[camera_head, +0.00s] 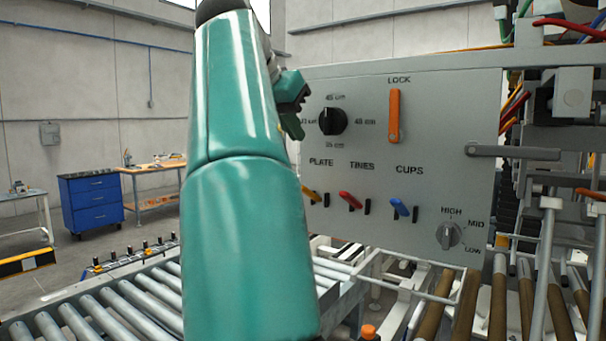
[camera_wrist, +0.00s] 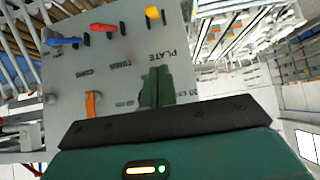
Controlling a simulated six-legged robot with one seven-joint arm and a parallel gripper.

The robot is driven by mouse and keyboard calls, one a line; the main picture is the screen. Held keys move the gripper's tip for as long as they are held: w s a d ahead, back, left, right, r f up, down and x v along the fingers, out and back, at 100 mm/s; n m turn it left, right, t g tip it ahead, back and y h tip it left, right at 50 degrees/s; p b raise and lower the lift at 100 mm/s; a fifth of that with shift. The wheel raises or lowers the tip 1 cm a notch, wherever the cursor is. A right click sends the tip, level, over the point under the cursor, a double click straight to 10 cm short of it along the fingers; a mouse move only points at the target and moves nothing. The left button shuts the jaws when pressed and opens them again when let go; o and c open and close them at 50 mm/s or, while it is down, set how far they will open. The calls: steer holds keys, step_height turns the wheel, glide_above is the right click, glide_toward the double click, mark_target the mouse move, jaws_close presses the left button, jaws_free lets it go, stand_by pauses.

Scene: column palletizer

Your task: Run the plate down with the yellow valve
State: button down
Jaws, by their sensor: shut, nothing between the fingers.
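The yellow valve (camera_head: 312,195) is a small lever under the PLATE label on the grey control panel (camera_head: 450,120), leftmost of three levers. Its left end is close to my arm's edge in the head view. It also shows at the top of the wrist view, as a yellow valve handle (camera_wrist: 153,14). My gripper (camera_wrist: 157,88) is shut and empty in front of the panel, with the PLATE label and the yellow valve beyond its tips. In the head view my gripper (camera_head: 298,98) is partly hidden by my arm, left of the black knob. I cannot make out the plate itself.
The red TINES lever (camera_head: 350,200) and blue CUPS lever (camera_head: 400,207) sit right of the yellow valve. A black selector knob (camera_head: 333,121), an orange LOCK handle (camera_head: 394,115) and a grey HIGH/MID/LOW knob (camera_head: 449,235) are on the same panel. Roller conveyors (camera_head: 90,315) run below.

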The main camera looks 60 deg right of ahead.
glide_above(303, 186)
steer(key=d, duration=0.3)
step_height(303, 186, down, 5)
steer(key=shift+a, duration=0.1)
steer(key=shift+w+a+f, duration=0.1)
steer(key=shift+a+f, duration=0.2)
steer(key=shift+f, duration=0.3)
steer(key=shift+w+a+f, duration=0.1)
steer(key=shift+a+f, duration=0.2)
steer(key=shift+f, duration=0.85)
steer(key=shift+a+f, duration=0.1)
steer(key=shift+a, duration=0.15)
steer(key=shift+d, duration=0.1)
steer(key=shift+w, duration=0.15)
steer(key=shift+a+f+h, duration=0.2)
steer(key=shift+a+h, duration=0.1)
steer(key=shift+h, duration=0.1)
